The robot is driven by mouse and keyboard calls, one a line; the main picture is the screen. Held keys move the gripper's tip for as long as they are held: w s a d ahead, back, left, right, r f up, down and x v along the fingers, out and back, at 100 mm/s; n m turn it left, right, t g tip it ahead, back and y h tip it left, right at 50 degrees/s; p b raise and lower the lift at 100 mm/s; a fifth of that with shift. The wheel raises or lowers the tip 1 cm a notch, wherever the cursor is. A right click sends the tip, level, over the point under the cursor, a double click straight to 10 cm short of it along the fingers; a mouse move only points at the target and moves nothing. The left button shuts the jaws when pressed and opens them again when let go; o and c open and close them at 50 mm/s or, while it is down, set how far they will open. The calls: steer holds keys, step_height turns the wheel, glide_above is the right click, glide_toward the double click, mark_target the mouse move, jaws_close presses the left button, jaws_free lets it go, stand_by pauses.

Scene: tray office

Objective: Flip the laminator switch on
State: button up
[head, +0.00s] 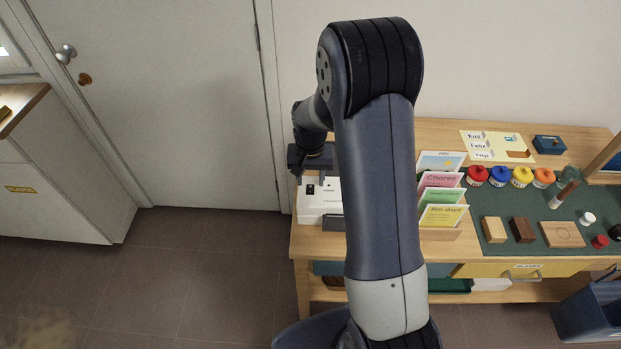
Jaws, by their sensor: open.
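The white laminator (316,212) stands at the left end of the wooden desk, partly hidden behind my arm. A small black switch (310,189) shows on its top face near the left side; I cannot tell which way it is set. My gripper (312,178) is open and empty, pointing down just above the back of the laminator, close to the switch. I cannot tell whether a fingertip touches the laminator.
A card holder (440,234) with several coloured cards stands right of my arm. Beyond it a green mat (548,205) holds paint pots, wooden blocks and a stamp. A white door (160,120) and a cabinet are at left. The floor left of the desk is clear.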

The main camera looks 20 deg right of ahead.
steer(key=shift+f, duration=0.65)
steer(key=shift+c, duration=0.5)
jaws_close()
steer(key=shift+f+b, duration=0.1)
steer(key=shift+b, duration=0.25)
steer(key=shift+s+a+f+t+b, duration=0.15)
steer(key=shift+t+b, duration=0.45)
steer(key=shift+b, duration=0.55)
steer(key=b, duration=0.1)
steer(key=t+h+b, duration=0.1)
steer(key=b, duration=0.1)
steer(key=shift+s+r+t, duration=0.2)
steer(key=shift+r+t, duration=0.1)
steer(key=shift+o, duration=0.5)
jaws_free()
